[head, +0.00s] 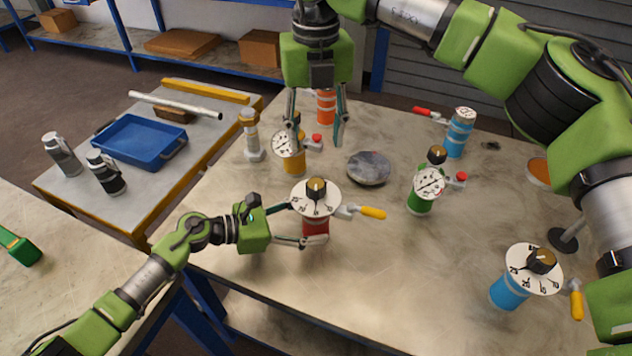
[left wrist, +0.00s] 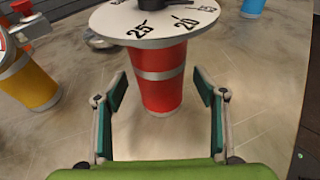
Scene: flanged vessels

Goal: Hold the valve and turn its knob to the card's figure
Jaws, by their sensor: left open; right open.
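A red valve (head: 315,229) stands upright on the table with a white numbered dial (head: 302,203), a dark knob with a tan top (head: 316,188) and a yellow-ended side lever (head: 372,212). My left gripper (head: 302,225) is open, its fingers on either side of the red body. In the left wrist view the red body (left wrist: 164,95) stands between the fingers of my left gripper (left wrist: 162,90), with gaps visible. The dial above it shows 25 and 20. My right gripper (head: 316,138) is open and empty, above the table behind the red valve. I cannot make out a card.
A yellow valve (head: 294,166), an orange one (head: 326,106), a green one (head: 419,204) and blue ones (head: 509,292) (head: 458,140) stand around. A grey disc (head: 369,168) lies mid-table. A blue tray (head: 140,142) is on the left side table. The front middle is clear.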

